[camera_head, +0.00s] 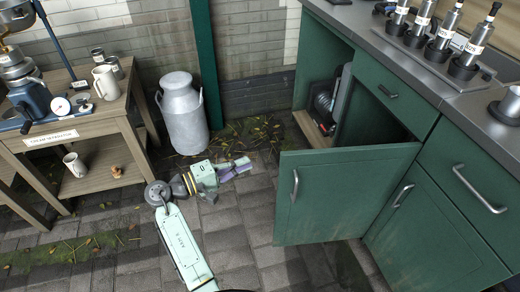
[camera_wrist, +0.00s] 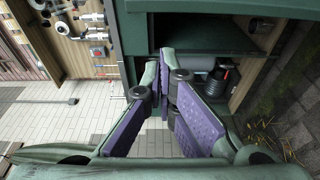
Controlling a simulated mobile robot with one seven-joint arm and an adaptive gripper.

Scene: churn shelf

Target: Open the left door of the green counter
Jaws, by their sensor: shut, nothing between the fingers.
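The green counter (camera_head: 480,150) stands at the right in the head view. Its left door (camera_head: 345,200) is swung well outward, with its handle (camera_head: 295,186) near the free edge. Behind it the inside of the counter is partly exposed and dark. My gripper (camera_head: 246,166) is left of the door, apart from its handle, over the paved floor. In the wrist view its purple-padded fingers (camera_wrist: 160,75) are closed together with nothing between them. Beyond them the wrist view shows the counter's green edge (camera_wrist: 200,6) and open inside. The right door (camera_head: 440,230) is closed.
A grey milk churn (camera_head: 182,115) stands by the wall behind my gripper. A wooden table (camera_head: 90,130) with mugs and tools is at the left. A coiled item (camera_head: 324,100) sits inside the counter. Metal canisters (camera_head: 440,40) stand on top.

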